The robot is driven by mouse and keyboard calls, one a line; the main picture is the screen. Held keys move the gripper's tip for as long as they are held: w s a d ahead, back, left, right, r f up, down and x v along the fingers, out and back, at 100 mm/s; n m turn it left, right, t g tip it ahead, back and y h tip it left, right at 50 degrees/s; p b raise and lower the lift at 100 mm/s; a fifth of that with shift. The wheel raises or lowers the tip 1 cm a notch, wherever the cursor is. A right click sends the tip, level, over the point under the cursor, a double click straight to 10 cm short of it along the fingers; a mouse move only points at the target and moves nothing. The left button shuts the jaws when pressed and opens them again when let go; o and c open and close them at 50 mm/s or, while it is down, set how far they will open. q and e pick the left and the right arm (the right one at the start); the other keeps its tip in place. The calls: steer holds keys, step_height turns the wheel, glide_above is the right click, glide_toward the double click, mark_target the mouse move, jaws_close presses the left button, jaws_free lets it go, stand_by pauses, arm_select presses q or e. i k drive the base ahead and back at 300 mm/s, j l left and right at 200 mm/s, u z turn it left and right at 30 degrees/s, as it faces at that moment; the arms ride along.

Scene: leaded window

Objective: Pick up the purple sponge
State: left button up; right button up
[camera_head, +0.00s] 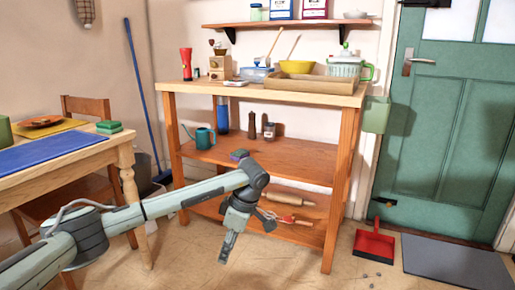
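A small purple block that looks like the purple sponge (239,155) lies on the middle shelf of the wooden workbench, just above and behind the wrist joint of my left arm. Its lower edge is close to the arm in the picture and may be partly covered. My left gripper (227,248) hangs in front of the lower shelf, pointing down, below the sponge and apart from it. Its fingers are seen edge-on, so I cannot tell whether they are open. I see nothing held in it. My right gripper is not in view.
The workbench (345,168) has a crowded top. A teal watering can (199,137), blue bottle (222,115), pepper mill (252,124) and jar (269,132) share the middle shelf. A rolling pin (290,198) lies below. A green sponge (109,127) sits on the left table. A red dustpan (374,245) stands right.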

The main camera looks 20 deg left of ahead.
mark_target(240, 153)
steer(key=i+j+z, duration=0.15)
steer(key=i, duration=0.3)
steer(key=i+j+z, duration=0.15)
steer(key=i, duration=0.3)
steer(key=i+j+z, duration=0.15)
steer(key=i, duration=0.25)
steer(key=i+j+z, duration=0.1)
steer(key=j, duration=0.3)
steer(key=i+j, duration=0.1)
steer(key=j, duration=0.3)
steer(key=i+j+z, duration=0.15)
steer(key=j, duration=0.8)
